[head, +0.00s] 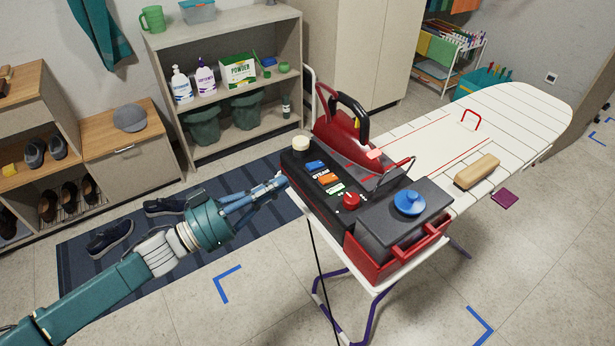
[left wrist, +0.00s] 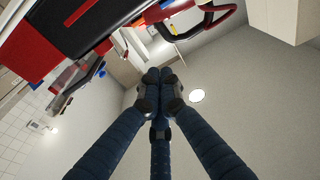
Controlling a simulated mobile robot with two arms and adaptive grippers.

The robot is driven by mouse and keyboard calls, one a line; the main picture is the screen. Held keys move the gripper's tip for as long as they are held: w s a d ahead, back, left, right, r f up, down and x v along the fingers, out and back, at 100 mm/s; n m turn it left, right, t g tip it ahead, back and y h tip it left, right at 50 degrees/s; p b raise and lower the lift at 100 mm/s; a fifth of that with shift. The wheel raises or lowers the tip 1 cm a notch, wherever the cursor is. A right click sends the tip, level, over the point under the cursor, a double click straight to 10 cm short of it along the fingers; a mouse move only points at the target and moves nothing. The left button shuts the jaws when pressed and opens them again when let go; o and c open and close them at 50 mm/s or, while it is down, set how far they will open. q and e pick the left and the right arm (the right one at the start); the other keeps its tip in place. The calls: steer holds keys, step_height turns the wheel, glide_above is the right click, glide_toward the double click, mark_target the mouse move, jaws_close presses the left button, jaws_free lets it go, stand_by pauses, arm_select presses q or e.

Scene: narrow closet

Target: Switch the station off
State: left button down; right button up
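The black and red ironing station (head: 300,177) sits on the near end of the ironing board. Its top carries a cream knob (head: 301,143), a blue button (head: 315,166), an orange button (head: 328,178), a small white-and-green label (head: 335,189) and a red knob (head: 351,200). The red iron (head: 345,135) with a black handle rests at its back. My left gripper (head: 279,181) is just left of the station's left edge, near button height; whether it touches is unclear. In the left wrist view its fingers (left wrist: 160,78) meet at the tips with nothing between them. My right gripper is out of view.
A black tank with a blue cap (head: 409,203) stands at the station's right end. The ironing board (head: 510,115) extends back right, with a wooden-coloured block (head: 477,171) on it. A shelf (head: 220,60) and a shoe cabinet (head: 125,140) stand behind.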

arm_select(q)
steer(key=shift+w+d, duration=0.1)
steer(key=shift+w, duration=0.05)
steer(key=r+p, duration=0.2)
steer(key=p, duration=0.1)
glide_above(312, 188)
steer(key=shift+f, duration=0.15)
steer(key=shift+w+d+f, duration=0.15)
steer(key=shift+w+d, duration=0.25)
steer(key=shift+d, duration=0.05)
steer(key=f, duration=0.3)
steer(key=shift+s+a, duration=0.2)
steer(key=shift+a, duration=0.15)
steer(key=shift+s+a+f, duration=0.15)
steer(key=shift+f, duration=0.35)
